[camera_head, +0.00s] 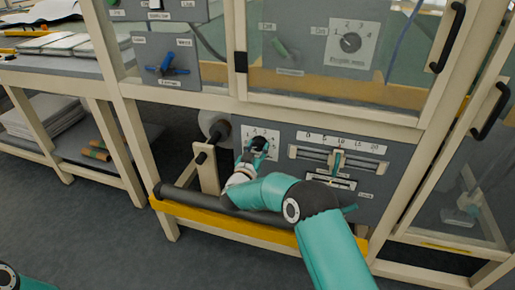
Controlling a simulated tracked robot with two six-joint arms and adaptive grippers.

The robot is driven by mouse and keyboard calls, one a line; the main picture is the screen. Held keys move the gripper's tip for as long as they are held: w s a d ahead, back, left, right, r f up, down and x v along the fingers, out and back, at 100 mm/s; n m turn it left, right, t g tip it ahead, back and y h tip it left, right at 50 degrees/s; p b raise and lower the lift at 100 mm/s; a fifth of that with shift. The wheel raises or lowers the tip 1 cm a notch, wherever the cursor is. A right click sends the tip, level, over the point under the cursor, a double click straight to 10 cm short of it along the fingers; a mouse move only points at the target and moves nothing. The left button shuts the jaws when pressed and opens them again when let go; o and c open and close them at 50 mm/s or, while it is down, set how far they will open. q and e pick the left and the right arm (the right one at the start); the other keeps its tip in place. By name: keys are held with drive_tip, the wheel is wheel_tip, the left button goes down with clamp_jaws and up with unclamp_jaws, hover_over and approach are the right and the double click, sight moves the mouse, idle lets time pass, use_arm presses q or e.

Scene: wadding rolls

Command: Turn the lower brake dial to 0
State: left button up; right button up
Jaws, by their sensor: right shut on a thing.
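The lower brake dial (260,143) is a dark knob on a white numbered plate (273,133), on the grey lower panel of the machine. My right gripper (256,149) is shut on the dial from the front and below. The fingers cover part of the knob and the plate, and I cannot read which number the dial points to. Only a teal piece of my left arm shows at the bottom left corner; its gripper is out of view.
A slider scale (339,157) sits right of the dial. A pale roll (214,126) and wooden bracket are at its left. A dark roller (225,202) and yellow bar (225,224) run below. Another numbered dial (350,42) is behind the upper clear door.

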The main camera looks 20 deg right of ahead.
drive_tip(key=shift+a+f, duration=0.15)
drive_tip(key=shift+f, duration=0.1)
drive_tip(key=o, duration=1.1)
drive_tip(key=shift+o, duration=0.2)
drive_tip(key=shift+r, duration=0.15)
drive_tip(key=v, duration=1.2)
